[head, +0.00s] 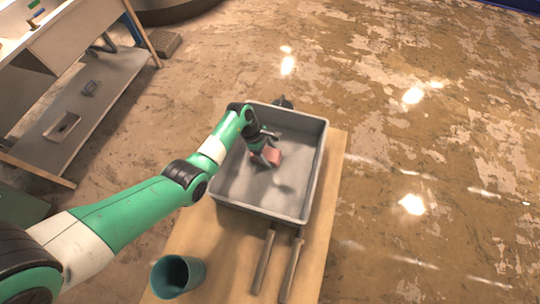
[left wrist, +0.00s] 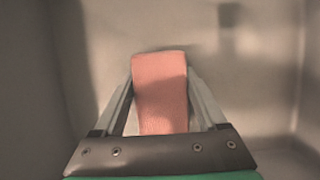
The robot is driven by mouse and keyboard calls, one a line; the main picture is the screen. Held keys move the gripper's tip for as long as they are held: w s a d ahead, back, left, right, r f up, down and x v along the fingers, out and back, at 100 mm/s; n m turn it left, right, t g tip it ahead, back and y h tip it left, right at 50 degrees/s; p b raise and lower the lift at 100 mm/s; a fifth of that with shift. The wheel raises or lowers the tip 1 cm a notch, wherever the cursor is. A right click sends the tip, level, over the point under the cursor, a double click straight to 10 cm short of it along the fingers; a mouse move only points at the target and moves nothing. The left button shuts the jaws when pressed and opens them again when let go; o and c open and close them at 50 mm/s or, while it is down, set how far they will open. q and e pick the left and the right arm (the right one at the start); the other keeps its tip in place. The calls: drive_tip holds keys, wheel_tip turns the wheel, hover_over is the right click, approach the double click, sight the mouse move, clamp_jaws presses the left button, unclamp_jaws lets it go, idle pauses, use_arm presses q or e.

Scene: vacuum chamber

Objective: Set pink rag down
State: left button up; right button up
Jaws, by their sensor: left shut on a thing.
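The pink rag (head: 268,157) is in my left gripper (head: 266,152), inside the grey tray (head: 262,212) on the wooden table. In the left wrist view the rag (left wrist: 160,88) sits between the two fingers of my left gripper (left wrist: 160,85), which is shut on it. The tray floor (left wrist: 235,110) and walls surround it there. I cannot tell whether the rag touches the tray floor. The arm hides part of the tray's upper left side. My right gripper is not in view.
A teal cup (head: 178,276) stands at the table's front left. Two long handles (head: 277,265) lie on the table (head: 222,255) just in front of the tray. The tray's raised walls enclose the gripper. A workbench (head: 85,110) stands at the upper left.

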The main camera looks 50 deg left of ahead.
use_arm(q)
drive_tip(key=o, duration=1.2)
drive_tip(key=shift+f, duration=0.1)
drive_tip(key=shift+o, duration=0.2)
drive_tip(key=shift+r, duration=0.2)
drive_tip(key=p+v, duration=0.5)
drive_tip(key=v, duration=0.6)
drive_tip(key=shift+r, duration=0.15)
drive_tip(key=shift+a+r, duration=0.15)
drive_tip(key=shift+r, duration=0.15)
